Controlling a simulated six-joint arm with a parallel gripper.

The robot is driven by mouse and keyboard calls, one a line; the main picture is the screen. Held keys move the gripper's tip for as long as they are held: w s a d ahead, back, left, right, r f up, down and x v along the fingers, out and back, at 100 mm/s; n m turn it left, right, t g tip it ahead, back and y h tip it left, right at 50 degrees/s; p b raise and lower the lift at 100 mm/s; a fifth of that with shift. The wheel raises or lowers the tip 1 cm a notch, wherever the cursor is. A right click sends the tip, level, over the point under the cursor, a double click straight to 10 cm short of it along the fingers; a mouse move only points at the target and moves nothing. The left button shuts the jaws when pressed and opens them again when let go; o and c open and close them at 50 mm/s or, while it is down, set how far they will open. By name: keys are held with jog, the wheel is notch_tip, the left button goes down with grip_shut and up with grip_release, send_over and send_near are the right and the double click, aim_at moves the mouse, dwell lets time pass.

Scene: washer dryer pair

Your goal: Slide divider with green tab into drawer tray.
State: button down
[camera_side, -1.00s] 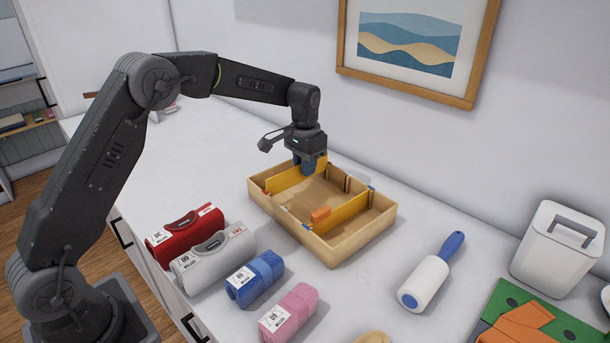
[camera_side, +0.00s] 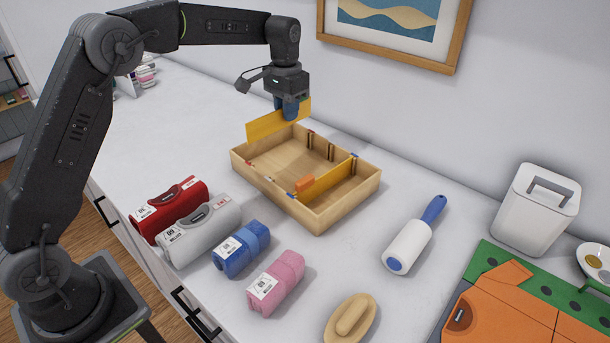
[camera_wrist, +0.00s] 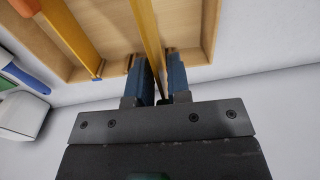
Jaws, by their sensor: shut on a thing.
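My gripper (camera_side: 291,112) is shut on a yellow divider panel (camera_side: 262,126) and holds it raised over the far left part of the wooden drawer tray (camera_side: 350,208). In the wrist view, the blue fingers of my gripper (camera_wrist: 161,75) pinch the thin edge of the held divider (camera_wrist: 149,35). No green tab shows on it; its colour marks are hidden or too small to tell. A second yellow divider (camera_side: 328,180) stands across the right part of the tray, with blue marks at its ends. An orange block (camera_side: 306,184) is beside it.
Slotted brown guides (camera_side: 331,151) line the tray's back wall. Red (camera_side: 172,208), grey (camera_side: 200,232), blue (camera_side: 241,250) and pink (camera_side: 275,284) rolls lie in front. The wall is close behind.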

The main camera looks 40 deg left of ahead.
jog(key=d+f, duration=0.2)
jog(key=d, duration=0.5)
jog(key=shift+s+f, duration=0.2)
jog(key=shift+f, duration=1.7)
jog(key=shift+s+f, duration=0.15)
jog(key=shift+f, duration=1.75)
jog(key=c, duration=1)
grip_release()
notch_tip(320, 180, up, 7)
